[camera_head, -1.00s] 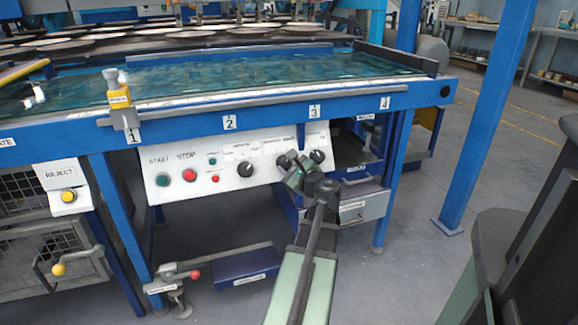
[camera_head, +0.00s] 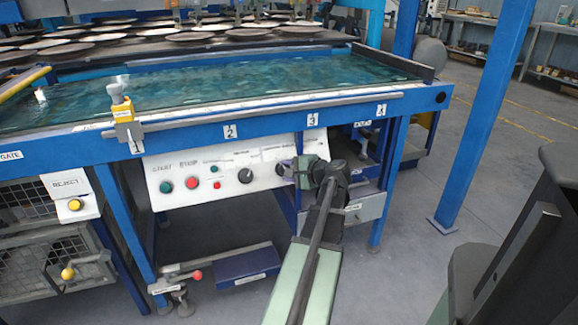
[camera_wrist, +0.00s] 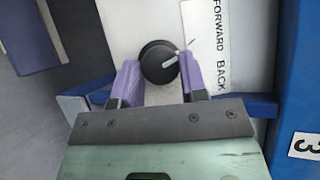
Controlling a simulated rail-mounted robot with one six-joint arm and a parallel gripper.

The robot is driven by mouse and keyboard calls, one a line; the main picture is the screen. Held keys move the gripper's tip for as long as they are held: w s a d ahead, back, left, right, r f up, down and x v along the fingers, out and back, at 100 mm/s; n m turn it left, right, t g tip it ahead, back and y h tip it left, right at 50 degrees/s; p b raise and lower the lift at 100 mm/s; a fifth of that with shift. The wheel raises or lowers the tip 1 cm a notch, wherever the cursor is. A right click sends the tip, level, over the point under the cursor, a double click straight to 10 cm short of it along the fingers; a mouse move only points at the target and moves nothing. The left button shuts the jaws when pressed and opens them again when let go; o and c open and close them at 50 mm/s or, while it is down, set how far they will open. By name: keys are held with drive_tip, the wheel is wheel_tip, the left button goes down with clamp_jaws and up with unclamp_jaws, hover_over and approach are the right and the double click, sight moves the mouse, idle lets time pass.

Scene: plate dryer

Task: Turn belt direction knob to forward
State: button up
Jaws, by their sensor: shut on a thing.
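The black belt direction knob (camera_wrist: 156,61) is in the middle of the wrist view, on a pale panel. Its white pointer slants up and right, toward the FORWARD BACK label (camera_wrist: 207,45). My gripper (camera_wrist: 158,78) has one purple finger on each side of the knob and is shut on it.
The panel also has a green START button (camera_head: 166,187), a red STOP button (camera_head: 192,182) and another black knob (camera_head: 245,175). A blue frame rail (camera_head: 260,126) runs above it. A blue box (camera_head: 248,263) is on the floor below.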

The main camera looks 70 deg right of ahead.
drive_tip(key=shift+d+r+n+g+y+p, duration=0.15)
drive_tip(key=shift+n+g+y+p, duration=0.25)
drive_tip(key=shift+n+p, duration=0.5)
drive_tip(key=shift+n, duration=0.3)
drive_tip(key=o, duration=0.9)
drive_tip(key=p+v, duration=0.4)
drive_tip(key=v, duration=0.6)
drive_tip(key=shift+s+r, duration=0.2)
drive_tip(key=shift+s, duration=0.15)
drive_tip(key=shift+a, duration=0.2)
